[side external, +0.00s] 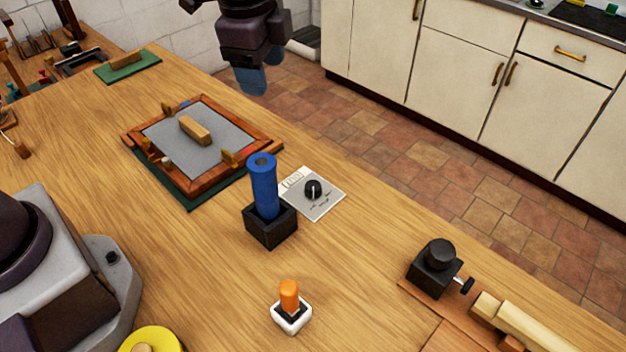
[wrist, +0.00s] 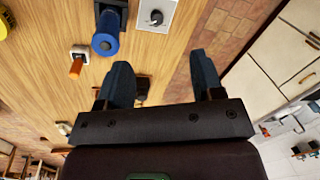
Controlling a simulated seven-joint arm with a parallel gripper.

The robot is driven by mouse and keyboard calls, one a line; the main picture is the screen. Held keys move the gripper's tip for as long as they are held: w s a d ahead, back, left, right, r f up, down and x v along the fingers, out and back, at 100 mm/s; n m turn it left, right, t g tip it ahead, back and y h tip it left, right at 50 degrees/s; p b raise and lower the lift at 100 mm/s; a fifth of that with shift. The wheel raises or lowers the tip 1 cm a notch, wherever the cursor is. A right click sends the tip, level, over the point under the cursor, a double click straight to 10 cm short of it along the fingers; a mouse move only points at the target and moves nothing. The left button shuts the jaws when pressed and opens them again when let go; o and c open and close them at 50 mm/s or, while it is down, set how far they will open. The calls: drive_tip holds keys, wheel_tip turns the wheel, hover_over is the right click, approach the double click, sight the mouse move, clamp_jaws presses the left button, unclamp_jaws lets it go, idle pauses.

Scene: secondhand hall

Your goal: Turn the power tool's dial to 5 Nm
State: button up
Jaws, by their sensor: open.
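The dial has a light pointer line; the scale markings on the plate are too small to read. The dial (wrist: 156,17) and plate (wrist: 170,7) also show at the top of the wrist view. My gripper (side external: 252,80) is high at the top of the side view, away from the dial. In the wrist view my gripper (wrist: 163,75) has its two blue fingers apart with nothing between them.
A tall blue cylinder (side external: 262,180) in a black block (side external: 270,228) stands right next to the plate. An orange-topped white holder (side external: 291,312) is nearer. A wooden frame (side external: 190,150) lies left; a black clamp-like block (side external: 434,275) stands right.

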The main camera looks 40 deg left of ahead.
sight(313, 185)
drive_tip(key=w+d+f+m, duration=0.1)
drive_tip(key=f, duration=0.7)
drive_tip(key=w+d+f+m+g, duration=0.1)
drive_tip(key=w+d+f+m, duration=0.1)
drive_tip(key=f, duration=0.7)
drive_tip(key=w+d+f+m, duration=0.2)
drive_tip(key=f, duration=0.6)
drive_tip(key=shift+w+f+g+h, duration=0.1)
drive_tip(key=shift+f+g+h, duration=0.05)
drive_tip(key=shift+g+h, duration=0.2)
drive_tip(key=shift+c, duration=0.2)
drive_tip(key=c, duration=0.9)
